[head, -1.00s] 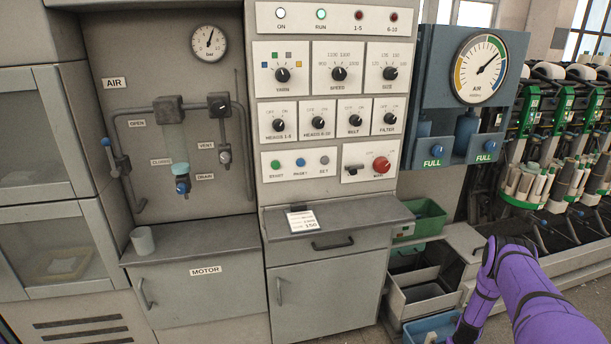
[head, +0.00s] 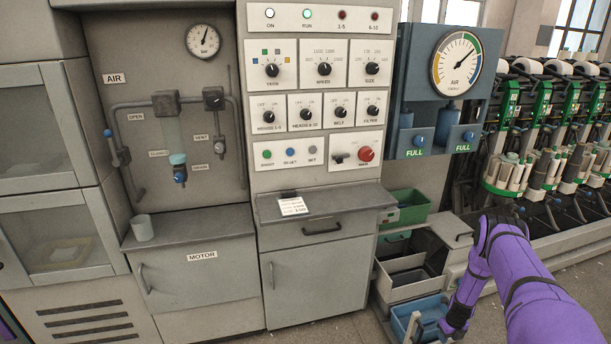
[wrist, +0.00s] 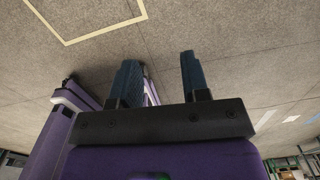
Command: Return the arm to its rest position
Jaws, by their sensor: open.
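My purple arm (head: 510,270) comes in from the lower right of the head view and bends down at its elbow in front of the bins. My gripper (wrist: 160,75) shows in the wrist view with its two dark blue fingers apart and nothing between them. The gripper's fingers do not show clearly in the head view. Purple parts of my own body show at the left of the wrist view.
The control panel (head: 315,100) stands ahead above a grey ledge holding a card (head: 292,206). Green (head: 405,208) and blue (head: 418,318) bins sit close to my forearm. The winder (head: 560,130) stands at right. A grey cup (head: 142,228) stands on the left ledge.

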